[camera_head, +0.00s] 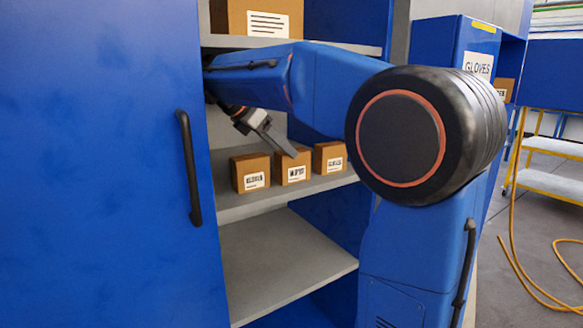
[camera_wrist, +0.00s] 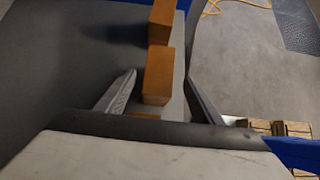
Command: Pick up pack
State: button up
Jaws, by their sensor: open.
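Three small brown cardboard packs stand in a row on the middle shelf in the head view: a left pack (camera_head: 250,173), a middle pack (camera_head: 292,168) and a right pack (camera_head: 329,158). Each has a white label with dark print too small to read surely. My gripper (camera_head: 288,149) reaches in from above, its fingers just over the middle pack. In the wrist view my gripper (camera_wrist: 160,78) is open and empty. A brown pack (camera_wrist: 157,76) shows between its fingers, with another pack (camera_wrist: 161,20) beyond it. A third is mostly hidden by the gripper body. I cannot tell any contact.
The packs' grey shelf (camera_head: 238,207) sits in a blue cabinet with a lower shelf (camera_head: 285,265) that is empty. A large labelled box (camera_head: 258,18) stands on the upper shelf (camera_head: 222,41) above. A blue door (camera_head: 95,170) closes off the left. A yellow hose (camera_head: 515,255) lies right.

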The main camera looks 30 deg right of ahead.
aim_at(292, 166)
jog(key=shift+x, duration=3.7)
jog(key=shift+w, duration=0.1)
jog(key=c, duration=1.2)
